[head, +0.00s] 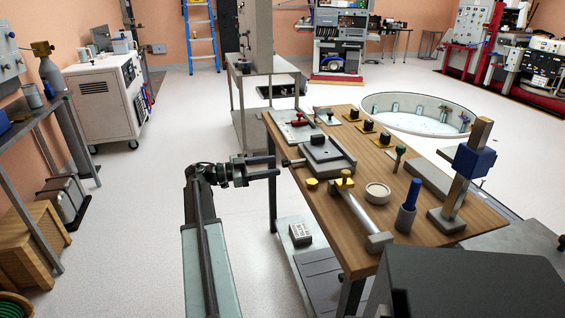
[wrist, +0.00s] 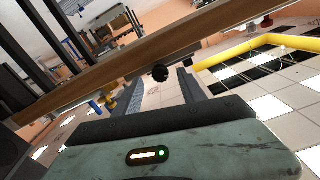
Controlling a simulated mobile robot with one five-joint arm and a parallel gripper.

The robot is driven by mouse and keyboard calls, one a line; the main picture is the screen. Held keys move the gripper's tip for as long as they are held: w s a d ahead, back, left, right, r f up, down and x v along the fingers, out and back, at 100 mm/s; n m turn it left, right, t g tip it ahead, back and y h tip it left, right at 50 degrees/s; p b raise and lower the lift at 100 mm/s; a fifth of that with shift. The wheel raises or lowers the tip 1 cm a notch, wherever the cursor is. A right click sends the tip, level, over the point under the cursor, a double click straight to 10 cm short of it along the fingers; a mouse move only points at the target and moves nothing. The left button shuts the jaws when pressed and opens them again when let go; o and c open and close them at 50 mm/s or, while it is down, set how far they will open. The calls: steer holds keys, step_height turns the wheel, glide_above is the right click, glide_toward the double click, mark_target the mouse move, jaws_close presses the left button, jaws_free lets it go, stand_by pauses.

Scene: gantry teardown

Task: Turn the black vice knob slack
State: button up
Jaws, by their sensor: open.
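The grey vice (head: 326,157) lies on the wooden table near its left edge. A shaft sticks out from its left side past the table edge and ends in a black knob (head: 286,162). In the wrist view, the black knob (wrist: 160,73) shows beyond the fingertips, between the two fingers and in front of the table edge. My gripper (head: 277,167) is open and empty, pointing right toward the knob from the left of the table. The fingers look apart from the knob in the wrist view (wrist: 160,78), but the exact gap is hard to tell.
The wooden table (head: 455,195) also carries a red-handled clamp (head: 299,121), several yellow-and-black blocks, a white round dish (head: 377,193), a cup with a blue handle (head: 406,216) and a post with a blue block (head: 474,160).

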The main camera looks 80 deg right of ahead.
mark_target(282, 164)
steer(key=x, duration=0.4)
steer(key=shift+s+d, duration=0.1)
steer(key=shift+s, duration=0.2)
steer(key=shift+c, duration=0.3)
jaws_close()
